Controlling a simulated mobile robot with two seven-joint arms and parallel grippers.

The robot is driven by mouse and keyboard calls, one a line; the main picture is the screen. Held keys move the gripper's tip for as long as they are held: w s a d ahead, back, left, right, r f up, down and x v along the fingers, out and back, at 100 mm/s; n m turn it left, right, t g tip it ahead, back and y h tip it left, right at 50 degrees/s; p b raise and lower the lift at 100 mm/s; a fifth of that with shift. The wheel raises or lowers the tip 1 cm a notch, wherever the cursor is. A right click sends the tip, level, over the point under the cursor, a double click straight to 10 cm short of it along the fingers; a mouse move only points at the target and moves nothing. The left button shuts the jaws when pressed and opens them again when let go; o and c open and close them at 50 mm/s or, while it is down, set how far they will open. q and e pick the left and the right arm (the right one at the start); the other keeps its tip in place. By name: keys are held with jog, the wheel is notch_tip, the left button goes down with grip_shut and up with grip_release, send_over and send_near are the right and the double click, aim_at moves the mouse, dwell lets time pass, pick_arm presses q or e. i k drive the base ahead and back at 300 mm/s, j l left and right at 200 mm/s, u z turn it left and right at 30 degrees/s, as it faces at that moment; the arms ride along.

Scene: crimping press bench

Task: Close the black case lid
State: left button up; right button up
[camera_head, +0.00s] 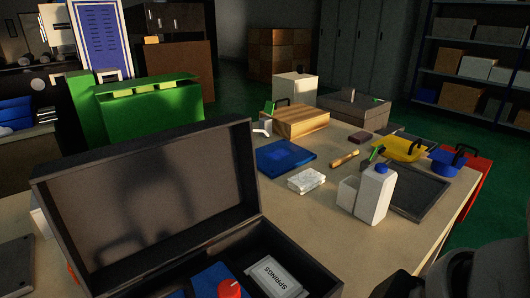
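The black case (302,256) stands open at the near edge of the bench, its front cut off by the bottom of the view. Its lid (215,170) stands up at the back left, leaning back, with its dark inner face towards me and a shadow on it. Inside the case lie a grey pack labelled SPRINGS (276,277), a red knob-like part (230,289) and something blue. Neither gripper shows. Dark rounded parts at the bottom right look like my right arm, apart from the case.
Behind the lid stands a green box (150,110). Right of the case are a blue cloth or mat (284,155), a white packet (306,181), a white bottle (375,195), a wooden block (300,121) and a dark tray (420,193). Bench between case and bottle is clear.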

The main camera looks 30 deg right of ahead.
aim_at(120, 213)
jog(key=i+j+z, duration=0.3)
jog(key=z, duration=0.2)
jog(key=i+j+z, duration=0.15)
jog(key=j+z, duration=0.3)
jog(key=j, duration=0.15)
jog(key=i+j+z, duration=0.15)
jog(key=j+z, duration=0.8)
jog(key=j, duration=0.15)
jog(key=k+j+z, duration=0.1)
jog(key=j+z, duration=0.4)
jog(key=k+j+z, duration=0.2)
jog(key=j+z, duration=0.25)
jog(key=j, duration=0.15)
jog(key=k+j+z, duration=0.25)
jog(key=j+z, duration=0.25)
jog(key=i+l+z, duration=0.1)
jog(key=z, duration=0.15)
jog(key=i+l+z, duration=0.15)
jog(key=z, duration=0.15)
